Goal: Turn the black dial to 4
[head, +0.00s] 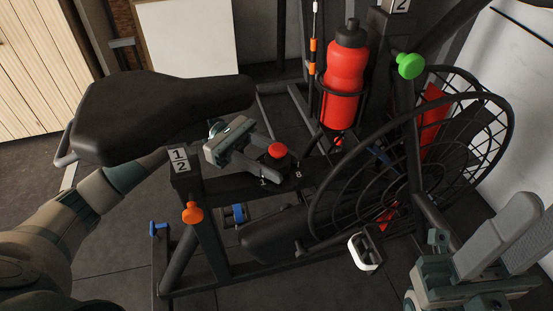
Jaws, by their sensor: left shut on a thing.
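The black dial (276,163) sits on the dark frame of an exercise bike, with a red round cap on top. White numbers show around its base; I can make out a 1 in front of it and an 8 to its right. My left gripper (266,160) reaches in from the left and is shut on the dial. The gripper hides much of the dial's left side, and I cannot read which number the dial points to. My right gripper (440,265) is at the lower right, away from the dial; its fingers are not clear.
A black saddle (150,105) is at the left, above my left arm. A red bottle (346,72) stands in a holder behind the dial. A caged flywheel (400,170) is to the right. An orange knob (192,213) and a green knob (410,65) stick out from the frame.

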